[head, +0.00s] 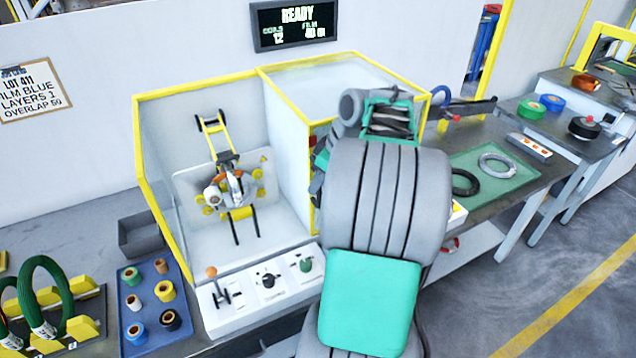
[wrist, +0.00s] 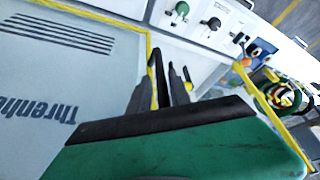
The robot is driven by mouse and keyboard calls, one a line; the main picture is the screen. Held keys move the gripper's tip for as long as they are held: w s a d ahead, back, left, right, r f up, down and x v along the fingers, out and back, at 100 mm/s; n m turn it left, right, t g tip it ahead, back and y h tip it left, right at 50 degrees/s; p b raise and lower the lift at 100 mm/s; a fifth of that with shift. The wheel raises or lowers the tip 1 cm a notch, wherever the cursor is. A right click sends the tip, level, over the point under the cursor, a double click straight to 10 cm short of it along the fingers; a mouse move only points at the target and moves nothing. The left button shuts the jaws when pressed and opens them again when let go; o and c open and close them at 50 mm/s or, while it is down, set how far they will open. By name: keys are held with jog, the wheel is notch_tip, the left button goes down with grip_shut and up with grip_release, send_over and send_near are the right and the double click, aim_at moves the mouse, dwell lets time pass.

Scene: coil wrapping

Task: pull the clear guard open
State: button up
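The wrapping machine's yellow-framed enclosure (head: 150,190) stands at centre left in the head view. Its left bay shows a coil (head: 232,190) on a fixture. I cannot tell whether the clear guard covers this bay or stands aside. My gripper is hidden behind my arm in the head view. In the wrist view my gripper's dark fingers (wrist: 170,75) are close beside a thin black bar (wrist: 158,75) at the yellow frame edge (wrist: 149,42). I cannot tell whether they touch or grip the bar.
A lever and knob panel (head: 265,285) lies below the bay. A blue tray (head: 143,310) of small rolls stands at the left front. A green mat (head: 515,185) with two rings lies on the right bench. The display (head: 294,24) reads READY. Open floor is at the lower right.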

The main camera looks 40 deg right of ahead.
jog(key=shift+o, duration=0.7)
jog(key=shift+s, duration=0.1)
jog(key=v, duration=0.7)
jog(key=shift+r+p, duration=0.3)
jog(key=shift+r, duration=0.1)
jog(key=shift+s, duration=0.1)
